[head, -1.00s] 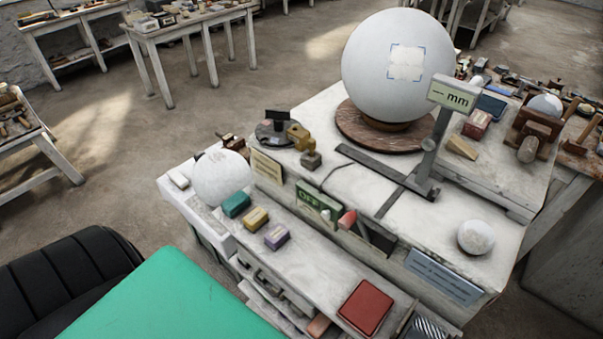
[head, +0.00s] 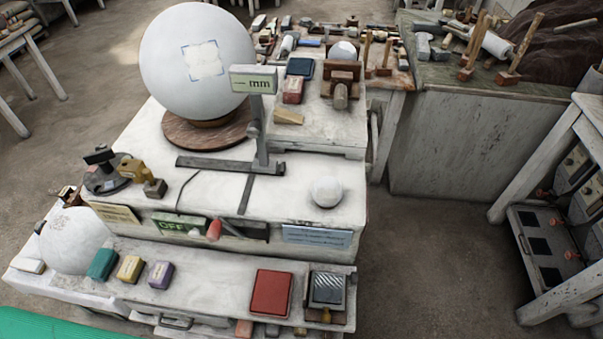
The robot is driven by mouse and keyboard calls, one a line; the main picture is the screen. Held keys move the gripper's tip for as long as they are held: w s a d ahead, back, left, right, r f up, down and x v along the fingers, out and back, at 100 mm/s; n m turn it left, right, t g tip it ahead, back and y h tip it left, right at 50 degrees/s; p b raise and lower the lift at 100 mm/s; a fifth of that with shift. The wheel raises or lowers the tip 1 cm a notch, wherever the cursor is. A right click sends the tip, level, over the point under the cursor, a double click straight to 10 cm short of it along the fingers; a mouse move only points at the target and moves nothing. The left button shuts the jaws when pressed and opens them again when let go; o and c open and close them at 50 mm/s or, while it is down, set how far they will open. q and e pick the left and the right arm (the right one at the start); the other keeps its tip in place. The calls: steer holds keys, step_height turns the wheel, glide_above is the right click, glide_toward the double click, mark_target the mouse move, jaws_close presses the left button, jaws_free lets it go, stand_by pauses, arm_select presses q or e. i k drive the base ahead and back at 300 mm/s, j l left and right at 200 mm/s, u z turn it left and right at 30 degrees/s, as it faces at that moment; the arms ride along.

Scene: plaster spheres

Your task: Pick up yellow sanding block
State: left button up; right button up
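The yellow sanding block (head: 130,269) lies on the low front shelf of the white workbench in the head view. A teal block (head: 102,264) is at its left and a purple block (head: 161,274) at its right, with small gaps between them. The yellow block is in full view with nothing on top of it. Neither of my grippers shows in the head view.
A plaster sphere (head: 74,241) stands left of the teal block. A red pad (head: 271,293) and a striped pad (head: 327,289) lie further right. Behind rise a panel marked OFF (head: 180,224) and a large sphere (head: 198,60) on a wooden disc. Shelf between purple block and red pad is clear.

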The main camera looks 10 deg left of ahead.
mark_target(131, 270)
steer(key=j+u, duration=0.1)
steer(key=u, duration=0.3)
steer(key=k+j+u, duration=0.1)
steer(key=u, duration=0.25)
steer(key=j+u, duration=0.1)
steer(key=u, duration=0.3)
steer(key=j+u, duration=0.1)
steer(key=u, duration=0.25)
